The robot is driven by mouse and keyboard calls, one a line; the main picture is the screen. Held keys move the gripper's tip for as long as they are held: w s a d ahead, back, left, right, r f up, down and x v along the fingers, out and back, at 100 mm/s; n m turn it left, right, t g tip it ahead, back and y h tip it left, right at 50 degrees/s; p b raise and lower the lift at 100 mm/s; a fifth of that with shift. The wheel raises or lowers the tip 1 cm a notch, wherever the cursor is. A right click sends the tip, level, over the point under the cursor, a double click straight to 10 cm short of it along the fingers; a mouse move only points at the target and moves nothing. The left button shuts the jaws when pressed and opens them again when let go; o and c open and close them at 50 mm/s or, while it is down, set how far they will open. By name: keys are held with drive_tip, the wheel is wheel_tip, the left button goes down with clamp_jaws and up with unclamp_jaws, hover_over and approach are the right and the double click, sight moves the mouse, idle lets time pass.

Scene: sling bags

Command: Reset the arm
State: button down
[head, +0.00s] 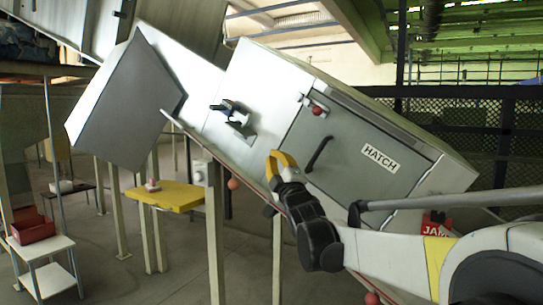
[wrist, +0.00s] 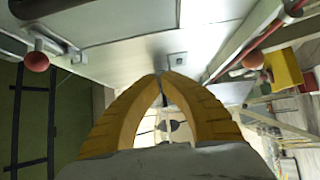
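My gripper (head: 283,162) has yellow fingers and is raised in front of the tilted grey cabinet in the head view. In the wrist view the two fingertips of my gripper (wrist: 162,76) meet, with nothing seen between them. My arm (head: 390,258) reaches in from the lower right, bent at a dark wrist joint. The cabinet's hatch door (head: 350,150) appears closed, with a dark handle (head: 319,154) and a HATCH label. The fingers overlap the cabinet's lower left side in the picture; whether they touch it I cannot tell.
A red ball knob (head: 317,110) sits at the hatch's upper corner. A dark latch (head: 233,116) is left of the hatch. A yellow-topped stand (head: 172,196) and a white shelf holding a red bin (head: 32,229) stand left. A red JAM sign (head: 437,226) is behind my arm. Posts support the cabinet.

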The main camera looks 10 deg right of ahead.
drive_tip(key=s+d+f+m+g+h+b, duration=0.1)
drive_tip(key=s+f+m+g+b, duration=0.4)
drive_tip(key=s+f+b, duration=0.6)
drive_tip(key=s+d+f+m+g+h+b, duration=0.1)
drive_tip(key=s+d+f+m+g+b, duration=0.3)
drive_tip(key=s+f+b, duration=0.8)
drive_tip(key=s+d+f+m+g+h+b, duration=0.1)
drive_tip(key=s+f+m+g+b, duration=0.5)
drive_tip(key=f, duration=4)
drive_tip(key=s+d+b, duration=0.1)
drive_tip(key=s+b, duration=0.4)
drive_tip(key=s, duration=0.8)
drive_tip(key=shift+d+m+h, duration=0.3)
drive_tip(key=shift+d+m, duration=0.05)
drive_tip(key=shift+m, duration=0.05)
